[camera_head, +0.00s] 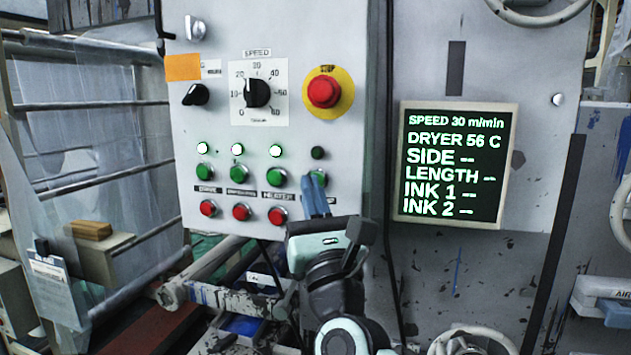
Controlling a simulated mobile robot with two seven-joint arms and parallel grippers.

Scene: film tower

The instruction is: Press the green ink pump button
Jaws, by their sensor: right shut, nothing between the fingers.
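The green ink pump button (321,177) is the rightmost of the green buttons on the grey control panel (215,130). Its label below is mostly covered. My right gripper (314,183) comes up from below with its blue fingers shut and empty. The fingertips overlap the button in the head view; I cannot tell whether they touch it. The lamp (317,153) above this button is dark, while the lamps over the other green buttons are lit. What lies below the ink pump label is hidden behind my gripper. My left gripper is not in view.
Other green buttons, such as the heater one (279,177), and red buttons (278,215) sit close to the left. A red stop button (322,92) on yellow is above. A display (455,165) at right reads INK 1 and INK 2 with dashes.

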